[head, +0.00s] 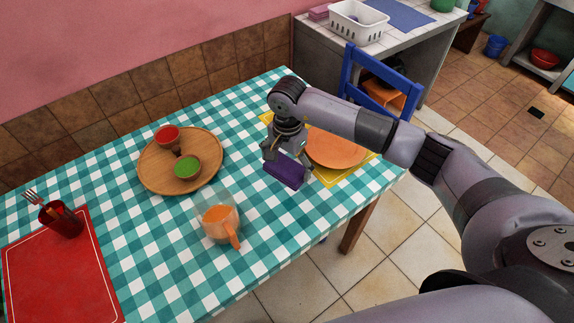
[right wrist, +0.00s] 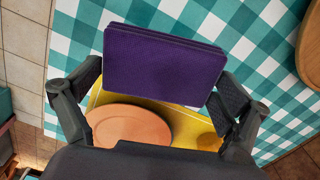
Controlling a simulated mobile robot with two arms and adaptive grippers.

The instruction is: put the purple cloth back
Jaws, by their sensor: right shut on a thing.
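The purple cloth (head: 285,173) is a folded, flat block held in my right gripper (head: 288,158) above the checkered table. It also shows in the right wrist view (right wrist: 163,64), between the two fingers of the right gripper (right wrist: 160,95), which is shut on it. In the head view the cloth is left of the orange plate (head: 336,149) on the yellow mat (head: 352,178). In the right wrist view the plate (right wrist: 128,126) and mat lie below and beyond the cloth. My left gripper is not in view.
A round wooden tray (head: 150,178) holds a red bowl (head: 167,134) and a green bowl (head: 187,168). A pitcher with orange contents (head: 222,220) stands near the front. A red mat (head: 60,270) and a cutlery cup (head: 62,219) are at left. A blue chair (head: 378,76) stands behind.

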